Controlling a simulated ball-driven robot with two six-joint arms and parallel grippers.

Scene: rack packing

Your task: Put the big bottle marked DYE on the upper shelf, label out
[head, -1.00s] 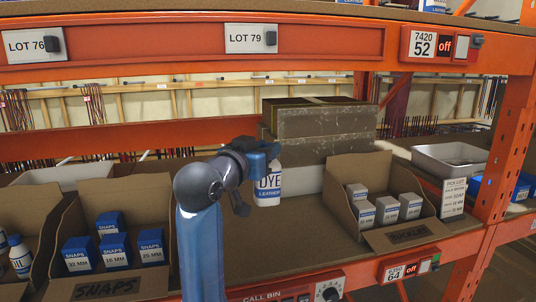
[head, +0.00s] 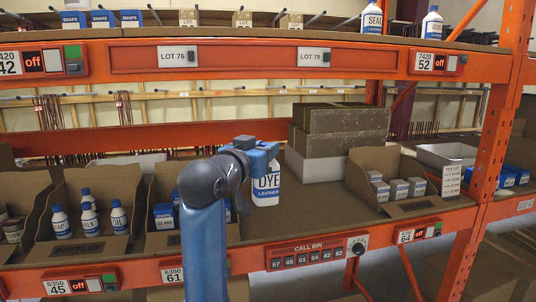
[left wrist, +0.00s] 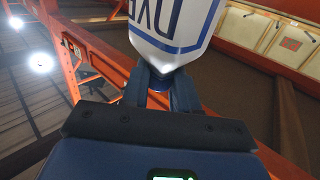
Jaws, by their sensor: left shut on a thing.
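The white DYE bottle (head: 266,188) is upright in the head view, over the lower shelf, with its DYE LEATHER label facing me. My left gripper (head: 262,156) is shut on it near its top. In the left wrist view the bottle (left wrist: 172,30) stands between the fingers (left wrist: 160,90), its label partly in view. The upper shelf (head: 300,38) runs across the top of the head view. My arm hides part of the bins behind it. Whether the bottle touches the lower shelf is hard to tell. My right gripper is not in view.
A SEAL bottle (head: 372,18) and another bottle (head: 432,24) stand at the upper shelf's right. Small boxes (head: 188,18) stand farther back. The upper shelf's middle front looks clear. Grey-brown boxes (head: 345,130) and an open carton (head: 395,180) are right of the DYE bottle. An orange upright (head: 490,140) bounds the right.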

